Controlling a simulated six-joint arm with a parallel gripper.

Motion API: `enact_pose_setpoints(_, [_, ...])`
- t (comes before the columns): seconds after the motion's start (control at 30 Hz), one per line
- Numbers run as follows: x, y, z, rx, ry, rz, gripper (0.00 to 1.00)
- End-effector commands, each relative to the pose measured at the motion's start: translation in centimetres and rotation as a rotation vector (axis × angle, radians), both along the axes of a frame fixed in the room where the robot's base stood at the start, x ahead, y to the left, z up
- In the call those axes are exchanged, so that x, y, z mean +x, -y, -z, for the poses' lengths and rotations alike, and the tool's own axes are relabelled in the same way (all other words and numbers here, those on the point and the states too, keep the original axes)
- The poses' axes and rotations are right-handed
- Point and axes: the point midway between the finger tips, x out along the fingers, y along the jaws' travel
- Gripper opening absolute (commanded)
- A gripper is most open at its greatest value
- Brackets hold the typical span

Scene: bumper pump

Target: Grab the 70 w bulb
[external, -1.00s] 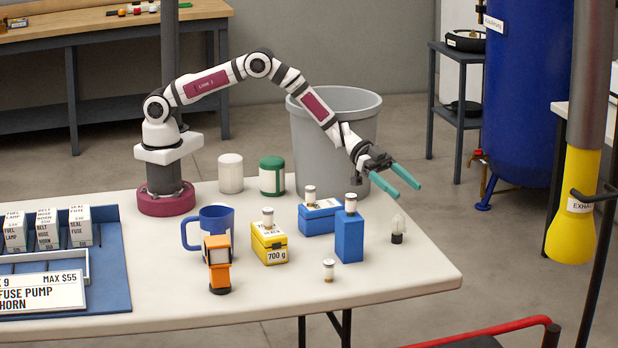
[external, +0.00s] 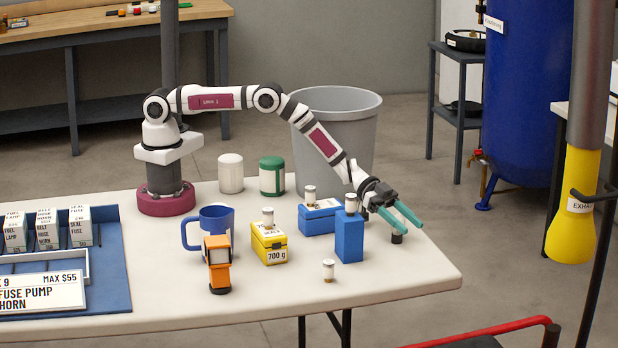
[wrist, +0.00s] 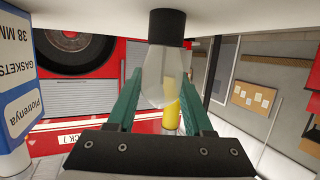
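A clear glass bulb (wrist: 163,78) with a black base stands on the white table near its right end. In the external view its black base (external: 397,239) shows below my fingers, and the glass is mostly hidden by them. My gripper (external: 412,228) is low over the table with its teal fingers spread. In the wrist view, which is upside down, one finger appears on each side of the glass, with gaps between. I cannot tell how deep the glass sits between them. No wattage marking is legible on the bulb.
A tall blue box (external: 349,238) stands close left of my gripper with a small fuse-like cylinder (external: 351,204) on top. Left of it are a low blue box (external: 318,219) and a yellow 700 g box (external: 269,245). A loose cylinder (external: 328,270) stands in front. The table's right end is clear.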

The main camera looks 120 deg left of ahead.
Motion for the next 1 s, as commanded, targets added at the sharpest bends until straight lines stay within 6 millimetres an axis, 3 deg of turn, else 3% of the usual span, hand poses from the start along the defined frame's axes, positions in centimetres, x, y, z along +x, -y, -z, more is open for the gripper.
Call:
enact_pose_setpoints(0.03, [0.0, 0.0, 0.0, 0.0, 0.0, 0.0, 0.41])
enact_pose_setpoints(0.27, [0.0, 0.0, 0.0, 0.0, 0.0, 0.0, 0.0])
enact_pose_setpoints(0.57, [0.0, 0.0, -0.5, 0.001, 0.001, 0.0, 0.0])
enact_pose_setpoints(0.8, [0.1, 0.0, -6.5, 0.003, 0.003, 0.001, 0.0])
enact_pose_setpoints(1.0, [0.0, 0.0, -9.8, 0.002, 0.001, 0.001, 0.0])
